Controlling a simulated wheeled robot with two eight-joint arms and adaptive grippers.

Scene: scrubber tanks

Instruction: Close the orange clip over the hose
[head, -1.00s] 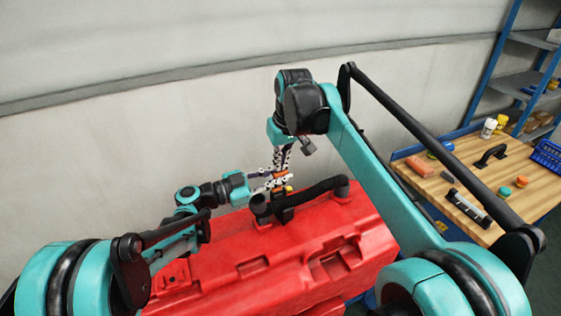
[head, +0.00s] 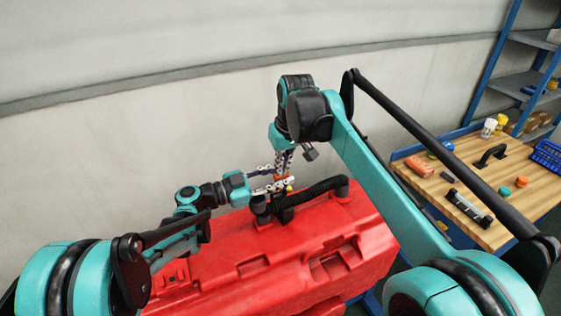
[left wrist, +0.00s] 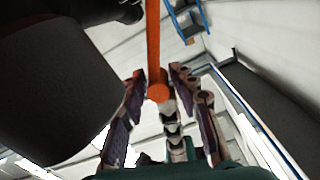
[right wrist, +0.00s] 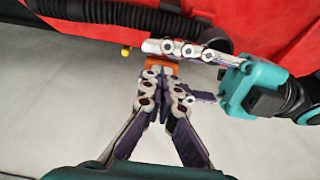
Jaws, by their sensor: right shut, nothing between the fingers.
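The orange clip (head: 282,178) is at the left end of the black ribbed hose (head: 318,191) on the red tank (head: 215,245). My right gripper (head: 283,172) comes down from above with its fingers together. In the right wrist view its tips (right wrist: 165,78) are at the orange clip (right wrist: 160,66), partly covering it. My left gripper (head: 272,180) reaches in from the left with its fingers apart. In the left wrist view, an orange bar with a round end (left wrist: 158,91) lies between its fingers. Whether the clip is latched is hidden.
A pale wall (head: 120,140) stands close behind the tank. A wooden workbench (head: 440,200) with loose parts is at the right, with a blue shelf rack (head: 520,75) behind it. In the right wrist view, the black hose (right wrist: 110,12) runs close to both grippers.

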